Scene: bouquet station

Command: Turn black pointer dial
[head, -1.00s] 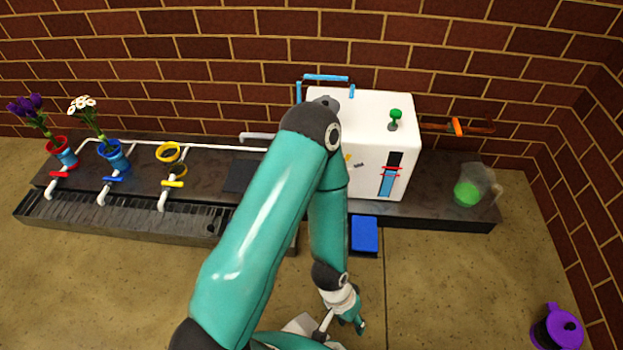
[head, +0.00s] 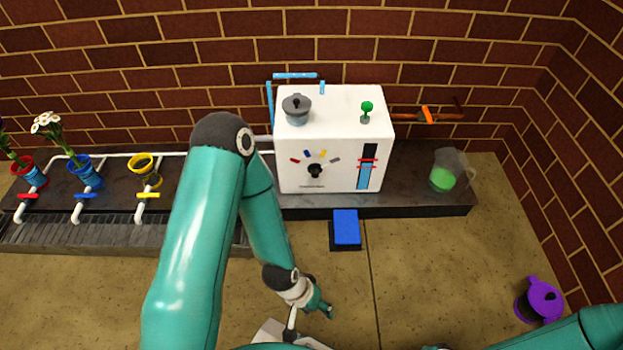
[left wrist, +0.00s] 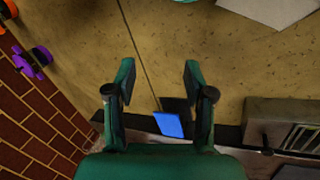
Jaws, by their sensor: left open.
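The black pointer dial (head: 315,170) is on the front of the white machine (head: 345,110), left of its blue level gauge (head: 363,174). Coloured marks in red, blue, yellow and grey fan out above the dial. My left gripper (head: 328,311) is low over the floor in front of the machine, well below the dial and apart from it. In the left wrist view its two fingers (left wrist: 158,80) are spread with nothing between the tips. The dial is not visible in that view. Part of my right arm shows at lower right; its gripper does not show.
A blue pad (head: 346,227) sits before the counter below the machine; it also shows in the left wrist view (left wrist: 168,124). A jug with green liquid (head: 445,177) stands right. Taps and flower pots are left. A purple lidded pot (head: 541,300) is at lower right.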

